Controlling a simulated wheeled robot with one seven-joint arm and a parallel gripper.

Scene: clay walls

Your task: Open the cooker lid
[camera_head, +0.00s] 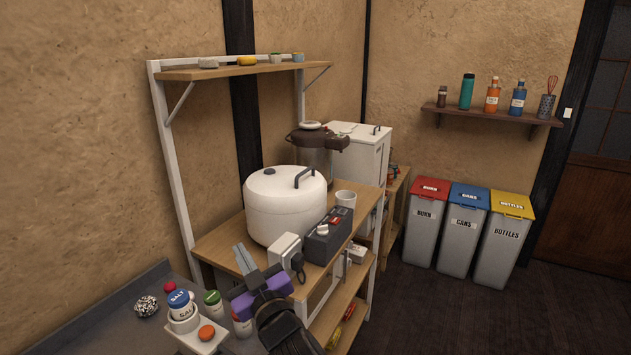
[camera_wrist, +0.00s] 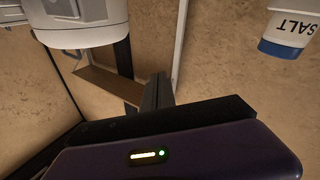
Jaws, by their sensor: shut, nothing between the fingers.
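The white, round cooker (camera_head: 285,218) stands on the wooden shelf unit's top. Its domed lid (camera_head: 272,183) is down, with a dark arched handle (camera_head: 304,177) on top. The cooker also shows upside down in the wrist view, cut off at upper left (camera_wrist: 85,32). My gripper (camera_head: 243,259) is in front and to the left of the cooker, apart from it. Its grey fingers are together and empty, pointing up and left. In the wrist view its fingers (camera_wrist: 158,90) show end-on beyond the purple body.
A dark control box (camera_head: 327,236), a white device (camera_head: 286,250) and a mug (camera_head: 345,198) crowd the cooker's front and right. A salt jar (camera_head: 180,304) and other jars stand left of my arm. An upper shelf (camera_head: 240,70) overhangs behind the cooker.

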